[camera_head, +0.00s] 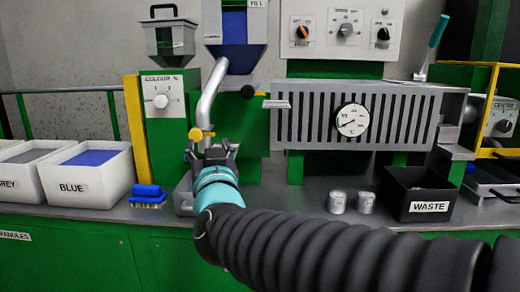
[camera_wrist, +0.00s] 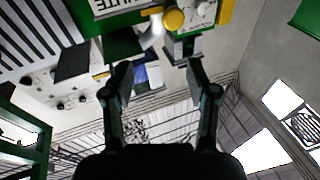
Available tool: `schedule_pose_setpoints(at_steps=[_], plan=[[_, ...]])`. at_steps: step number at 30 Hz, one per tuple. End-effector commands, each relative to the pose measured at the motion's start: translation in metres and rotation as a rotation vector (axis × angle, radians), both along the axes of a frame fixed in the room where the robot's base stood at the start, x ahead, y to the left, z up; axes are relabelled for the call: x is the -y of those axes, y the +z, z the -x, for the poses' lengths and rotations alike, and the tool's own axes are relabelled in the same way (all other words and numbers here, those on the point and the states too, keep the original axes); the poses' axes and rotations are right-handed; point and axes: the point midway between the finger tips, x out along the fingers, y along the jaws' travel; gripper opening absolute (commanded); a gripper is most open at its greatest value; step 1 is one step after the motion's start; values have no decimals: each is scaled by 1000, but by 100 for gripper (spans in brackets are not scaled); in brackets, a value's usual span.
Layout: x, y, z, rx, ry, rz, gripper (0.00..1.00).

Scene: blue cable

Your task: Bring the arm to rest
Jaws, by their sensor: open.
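My gripper (camera_head: 212,152) is at the end of my arm, which reaches in from the lower right of the head view with a black ribbed sleeve and a teal wrist. The gripper is just in front of the lower end of a silver pipe (camera_head: 210,92) with a yellow knob (camera_head: 195,134). In the wrist view my gripper (camera_wrist: 159,74) has its two fingers spread apart with nothing held between them. A yellow knob (camera_wrist: 173,19) shows beyond the fingertips there. Whether the fingers touch the pipe or its valve cannot be told.
On the bench are a BLUE bin (camera_head: 108,188), a blue brush (camera_head: 148,195), two small metal cups (camera_head: 338,202) and a black WASTE box (camera_head: 430,208). A slatted machine with a dial (camera_head: 352,119) stands behind. Bare bench (camera_head: 290,200) lies right of my gripper.

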Motion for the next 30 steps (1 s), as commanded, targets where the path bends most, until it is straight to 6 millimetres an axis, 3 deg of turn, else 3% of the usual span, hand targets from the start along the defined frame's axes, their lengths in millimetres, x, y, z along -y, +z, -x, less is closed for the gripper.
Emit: schedule_pose_setpoints(at_steps=[3, 5, 8, 11, 17, 21, 27, 30], plan=[[-30, -43, 15, -158, 167, 44, 58], [-37, -62, 26, -240, 234, 71, 58], [-35, -95, 43, -386, 310, 119, 58], [-21, -126, 63, -539, 351, 173, 58], [43, -182, 109, -858, 323, 280, 58], [111, -208, 147, -1076, 213, 338, 58], [203, -219, 197, -1269, 1, 366, 58], [231, -211, 205, -1265, -82, 343, 58]])
